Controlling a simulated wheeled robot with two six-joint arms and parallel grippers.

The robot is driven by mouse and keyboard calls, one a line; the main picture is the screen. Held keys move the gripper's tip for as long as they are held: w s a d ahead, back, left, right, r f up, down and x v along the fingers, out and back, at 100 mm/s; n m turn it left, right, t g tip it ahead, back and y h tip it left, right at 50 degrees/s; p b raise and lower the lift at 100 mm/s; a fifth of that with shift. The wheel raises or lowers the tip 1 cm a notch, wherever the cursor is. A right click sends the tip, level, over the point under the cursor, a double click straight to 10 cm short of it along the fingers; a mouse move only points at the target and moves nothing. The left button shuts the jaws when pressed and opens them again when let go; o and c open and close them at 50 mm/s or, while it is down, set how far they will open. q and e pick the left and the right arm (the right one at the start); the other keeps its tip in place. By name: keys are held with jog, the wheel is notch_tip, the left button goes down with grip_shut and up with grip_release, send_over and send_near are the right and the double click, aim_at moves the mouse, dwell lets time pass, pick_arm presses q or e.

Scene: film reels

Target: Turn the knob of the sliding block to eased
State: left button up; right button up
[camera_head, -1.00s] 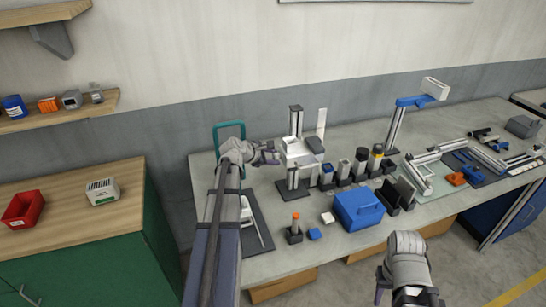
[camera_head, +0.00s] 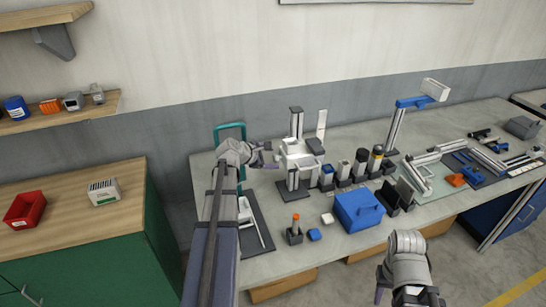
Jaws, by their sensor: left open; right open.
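A white block (camera_head: 296,160) sits on an upright rail stand (camera_head: 296,122) at the back of the bench; it may be the sliding block, but no knob or marking on it can be made out. My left gripper (camera_head: 272,156) is open and empty, just left of the white block, with its fingers toward it; I cannot tell whether they touch it. My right gripper (camera_head: 382,290) is low at the front, off the bench edge, far from the stand. Its fingers are mostly hidden behind its wrist.
A blue box (camera_head: 358,210) stands at the bench front. Several canisters (camera_head: 375,158) stand right of the rail stand. An orange-topped holder (camera_head: 295,230) and a small blue block (camera_head: 314,235) are in front. A teal frame (camera_head: 231,126) stands behind my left arm. A lamp-like arm (camera_head: 410,102) rises at right.

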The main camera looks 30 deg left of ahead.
pick_arm(q)
jog(key=p+v, duration=0.3)
jog(key=v, duration=0.3)
dwell(0.3)
jog(key=s+d+f+m+g+h+b, duration=0.1)
jog(key=d+f+m+g, duration=0.2)
jog(key=d, duration=0.5)
jog(key=s+d+f+m+g+b, duration=0.1)
jog(key=s+d+f+m, duration=0.15)
jog(key=d+m, duration=0.4)
jog(key=s+d+f+m+g+h+b, duration=0.1)
jog(key=d+f+m+g, duration=0.2)
jog(key=d, duration=0.6)
jog(key=s+d+f+m+g+y+b, duration=0.1)
jog(key=s+d+f+m+g+y, duration=0.1)
jog(key=s+d+m, duration=0.5)
jog(key=s+d+f+m+g+y+b, duration=0.1)
jog(key=s+d+f+m+y+b, duration=0.1)
jog(key=s+d+f+m, duration=0.3)
jog(key=s+d+m+y, duration=0.1)
jog(key=s+d+m, duration=0.2)
jog(key=m, duration=0.1)
jog(key=shift+s+g+b, duration=0.3)
jog(key=shift+s+g, duration=0.05)
jog(key=shift+g, duration=0.05)
